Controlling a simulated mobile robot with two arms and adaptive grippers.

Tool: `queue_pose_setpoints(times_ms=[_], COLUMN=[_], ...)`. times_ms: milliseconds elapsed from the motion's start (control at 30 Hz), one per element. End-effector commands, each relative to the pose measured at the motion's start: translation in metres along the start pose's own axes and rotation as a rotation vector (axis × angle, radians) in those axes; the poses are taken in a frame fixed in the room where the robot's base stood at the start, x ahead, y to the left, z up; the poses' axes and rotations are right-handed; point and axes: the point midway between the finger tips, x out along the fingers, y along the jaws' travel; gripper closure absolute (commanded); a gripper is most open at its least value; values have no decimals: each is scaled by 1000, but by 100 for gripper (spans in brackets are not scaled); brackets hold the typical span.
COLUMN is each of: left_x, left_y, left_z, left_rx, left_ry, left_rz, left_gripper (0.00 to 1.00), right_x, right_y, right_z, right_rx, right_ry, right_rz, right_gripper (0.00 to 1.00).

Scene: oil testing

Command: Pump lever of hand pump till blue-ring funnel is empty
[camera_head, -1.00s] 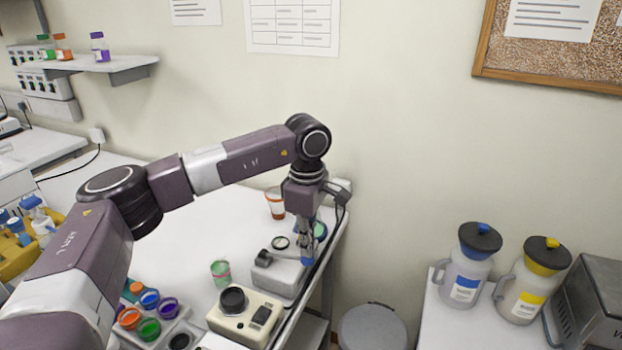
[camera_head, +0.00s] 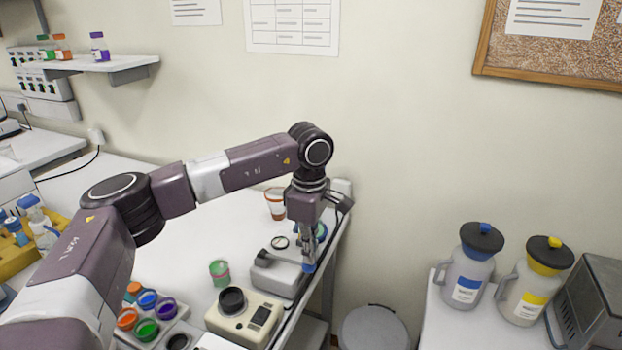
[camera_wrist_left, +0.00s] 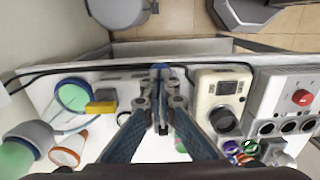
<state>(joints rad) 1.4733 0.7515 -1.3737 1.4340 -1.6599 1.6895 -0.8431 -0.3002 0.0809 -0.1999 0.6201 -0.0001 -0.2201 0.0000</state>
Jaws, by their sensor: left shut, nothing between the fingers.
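The grey hand pump (camera_head: 276,276) stands near the right edge of the white table, with a black knob on its left side. My left gripper (camera_head: 308,265) points down at the pump's right end, its fingers shut with nothing between them. My right gripper is not in view.
A cream device with a black round top (camera_head: 232,300) stands in front of the pump. A green-banded cup (camera_head: 219,272), an orange-banded cup (camera_head: 275,204) and a rack of coloured pots (camera_head: 148,300) share the table. A grey bin (camera_head: 372,328) stands beyond the table's right edge.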

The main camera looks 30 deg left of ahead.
Motion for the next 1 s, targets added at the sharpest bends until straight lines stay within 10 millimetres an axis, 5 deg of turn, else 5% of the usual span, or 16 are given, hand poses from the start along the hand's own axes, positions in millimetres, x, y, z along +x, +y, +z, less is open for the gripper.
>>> queue_pose_setpoints(times_ms=[533, 1000], left_x=[9, -35], left_y=[0, 0], left_z=[0, -9], left_rx=[-1, -1], left_ry=[1, 0], left_rz=[-2, 0], left_gripper=[100, 100], right_x=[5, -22], right_y=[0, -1], right_z=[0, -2], right_rx=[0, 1], right_ry=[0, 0], right_rz=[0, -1], right_gripper=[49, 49])
